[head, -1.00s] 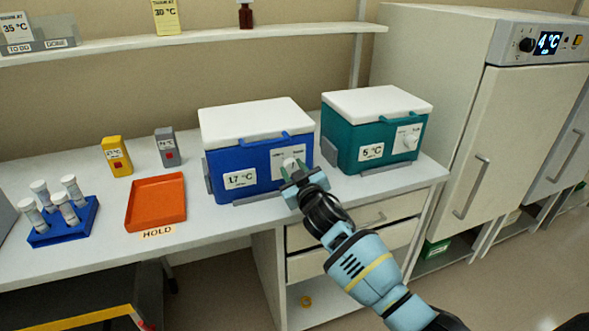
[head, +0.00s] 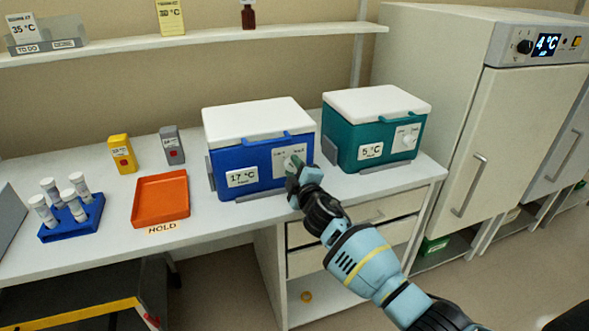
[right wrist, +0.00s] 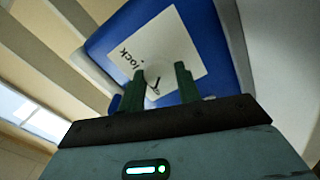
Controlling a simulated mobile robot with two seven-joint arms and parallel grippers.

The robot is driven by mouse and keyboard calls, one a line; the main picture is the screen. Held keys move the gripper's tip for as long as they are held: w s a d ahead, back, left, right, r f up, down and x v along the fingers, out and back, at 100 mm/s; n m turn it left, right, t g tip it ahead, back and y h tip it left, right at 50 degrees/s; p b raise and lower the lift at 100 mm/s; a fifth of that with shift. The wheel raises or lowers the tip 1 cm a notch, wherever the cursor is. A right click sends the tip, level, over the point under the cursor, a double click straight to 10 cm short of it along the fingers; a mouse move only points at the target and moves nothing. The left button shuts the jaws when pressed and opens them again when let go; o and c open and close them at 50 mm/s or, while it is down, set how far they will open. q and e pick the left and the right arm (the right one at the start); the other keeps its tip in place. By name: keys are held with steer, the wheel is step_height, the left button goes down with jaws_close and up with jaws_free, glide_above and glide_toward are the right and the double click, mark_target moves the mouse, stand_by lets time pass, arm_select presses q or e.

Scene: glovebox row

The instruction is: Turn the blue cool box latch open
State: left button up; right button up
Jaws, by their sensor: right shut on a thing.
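The blue cool box (head: 240,158) stands on the bench with its white lid down. It bears a 17 °C label and a white latch plate (head: 287,150) on its front right. My right gripper (head: 293,166) is at that plate, its jaws shut on the latch knob, which it largely hides in the head view. In the right wrist view the two dark green fingers (right wrist: 162,84) stand either side of the pale latch knob (right wrist: 152,75). The word "lock" shows on the plate there. The knob's exact angle is hard to read. My left gripper is not in view.
A teal cool box (head: 362,140) labelled 5 °C stands close to the right. An orange HOLD tray (head: 160,199), yellow and grey small boxes and a blue tube rack (head: 72,226) are to the left. A shelf (head: 190,45) runs behind above.

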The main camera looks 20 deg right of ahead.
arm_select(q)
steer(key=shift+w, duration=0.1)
arm_select(e)
steer(key=shift+n, duration=0.7)
steer(key=o, duration=1)
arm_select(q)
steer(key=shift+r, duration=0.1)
arm_select(e)
steer(key=shift+s, duration=0.45)
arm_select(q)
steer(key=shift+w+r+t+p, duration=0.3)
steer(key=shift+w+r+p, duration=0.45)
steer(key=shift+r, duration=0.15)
arm_select(e)
steer(key=s, duration=0.7)
steer(key=shift+d, duration=0.15)
